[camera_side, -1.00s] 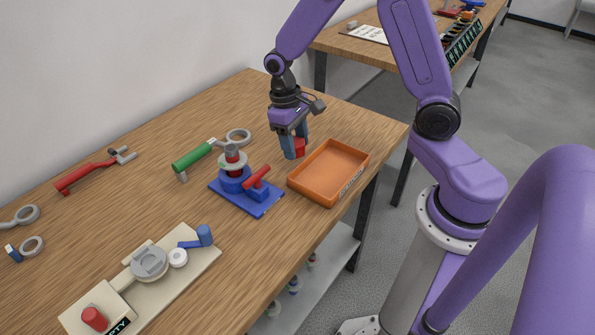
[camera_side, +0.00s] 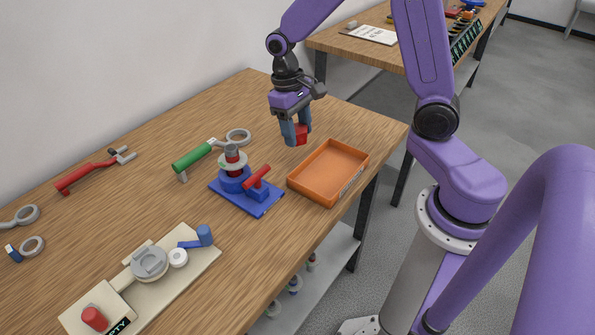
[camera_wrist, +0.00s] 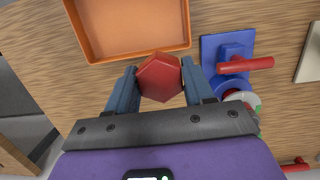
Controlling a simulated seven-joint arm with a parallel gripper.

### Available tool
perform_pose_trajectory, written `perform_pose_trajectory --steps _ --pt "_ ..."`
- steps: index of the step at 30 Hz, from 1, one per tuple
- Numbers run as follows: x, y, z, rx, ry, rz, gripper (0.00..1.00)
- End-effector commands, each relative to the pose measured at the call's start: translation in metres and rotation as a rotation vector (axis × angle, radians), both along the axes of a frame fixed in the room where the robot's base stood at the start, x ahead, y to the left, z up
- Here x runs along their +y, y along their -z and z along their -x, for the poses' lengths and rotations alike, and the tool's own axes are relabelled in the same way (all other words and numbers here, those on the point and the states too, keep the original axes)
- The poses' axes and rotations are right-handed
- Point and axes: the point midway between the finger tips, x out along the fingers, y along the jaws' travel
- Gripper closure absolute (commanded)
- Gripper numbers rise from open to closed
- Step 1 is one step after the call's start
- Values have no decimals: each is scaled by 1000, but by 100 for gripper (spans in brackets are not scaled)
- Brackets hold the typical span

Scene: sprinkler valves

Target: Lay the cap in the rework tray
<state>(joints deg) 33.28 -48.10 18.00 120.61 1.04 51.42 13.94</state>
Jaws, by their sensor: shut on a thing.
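The cap (camera_side: 301,135) is a red hexagonal piece held between the fingertips of my gripper (camera_side: 295,132). In the wrist view the cap (camera_wrist: 160,77) sits between the two blue-grey fingers of my gripper (camera_wrist: 158,82), which are shut on it. The rework tray (camera_side: 325,196) is a shallow orange open box near the table's right edge, and it looks empty. It also shows at the top of the wrist view (camera_wrist: 137,53). In the side view my gripper holds the cap above the table, behind and left of the tray, not over it.
A blue base with a red-handled valve (camera_side: 245,194) stands left of the tray. A green-handled wrench (camera_side: 194,159) lies behind it. A cream fixture board (camera_side: 130,290) is at the front, and a red tool (camera_side: 88,176) lies far left. Bare wood (camera_side: 355,118) lies behind the tray.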

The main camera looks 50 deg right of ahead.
Motion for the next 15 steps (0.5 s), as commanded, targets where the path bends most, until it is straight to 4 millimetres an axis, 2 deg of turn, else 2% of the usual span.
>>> perform_pose_trajectory --steps 5,15 --pt "0 -10 0 -1 0 0 84" --pt "-1 -10 1 0 0 0 84"
